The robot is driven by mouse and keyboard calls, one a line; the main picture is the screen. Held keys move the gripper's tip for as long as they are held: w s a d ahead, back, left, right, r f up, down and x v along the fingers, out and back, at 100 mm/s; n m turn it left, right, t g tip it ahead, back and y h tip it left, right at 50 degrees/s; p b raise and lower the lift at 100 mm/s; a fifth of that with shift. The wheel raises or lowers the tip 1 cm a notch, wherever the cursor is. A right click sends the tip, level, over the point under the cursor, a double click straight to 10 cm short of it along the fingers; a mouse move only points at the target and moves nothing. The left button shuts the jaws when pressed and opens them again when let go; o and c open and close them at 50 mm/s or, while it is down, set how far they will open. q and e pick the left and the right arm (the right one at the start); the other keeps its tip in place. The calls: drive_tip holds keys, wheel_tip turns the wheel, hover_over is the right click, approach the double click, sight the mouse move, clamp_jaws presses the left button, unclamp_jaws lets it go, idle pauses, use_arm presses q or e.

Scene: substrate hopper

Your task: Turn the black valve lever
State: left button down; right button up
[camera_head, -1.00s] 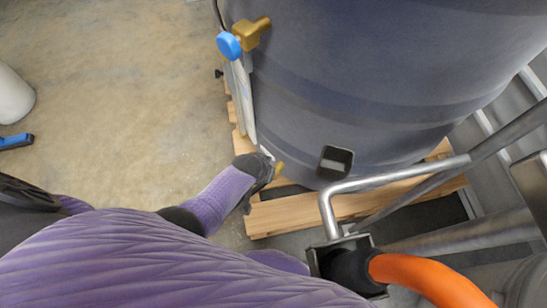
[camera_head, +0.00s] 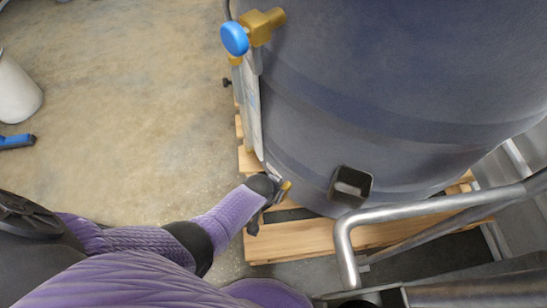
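My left gripper (camera_head: 274,190), at the end of a purple-sleeved arm, is low at the tank's left base, beside a small brass fitting (camera_head: 286,185). Its dark fingers overlap the fitting area, and I cannot tell whether they are open or shut. A narrow black piece hangs below them; I cannot tell whether it is a finger or the black valve lever. The lever is not otherwise clearly seen. The large dark blue-grey tank (camera_head: 400,90) carries a brass valve with a blue round knob (camera_head: 235,39) higher up. My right gripper is not in view.
The tank stands on a wooden pallet (camera_head: 300,240). A black square bracket (camera_head: 350,186) juts from its lower wall. A bent metal pipe (camera_head: 400,212) crosses at the right. Open concrete floor (camera_head: 130,110) lies left, with a white bucket (camera_head: 14,92) and blue tool (camera_head: 16,141).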

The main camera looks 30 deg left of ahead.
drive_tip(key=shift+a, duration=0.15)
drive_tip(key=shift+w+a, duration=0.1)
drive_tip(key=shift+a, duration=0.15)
use_arm(q)
drive_tip(key=shift+s, duration=0.1)
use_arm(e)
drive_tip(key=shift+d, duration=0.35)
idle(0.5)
use_arm(q)
drive_tip(key=d+y+b, duration=0.1)
drive_tip(key=y+b, duration=0.1)
drive_tip(key=d+y, duration=0.1)
drive_tip(key=shift+s+d+f+m+t+y+b, duration=0.3)
drive_tip(key=shift+d+m+t+y+b, duration=0.05)
drive_tip(key=shift+m+t+y+b, duration=0.05)
drive_tip(key=c, duration=0.6)
unclamp_jaws()
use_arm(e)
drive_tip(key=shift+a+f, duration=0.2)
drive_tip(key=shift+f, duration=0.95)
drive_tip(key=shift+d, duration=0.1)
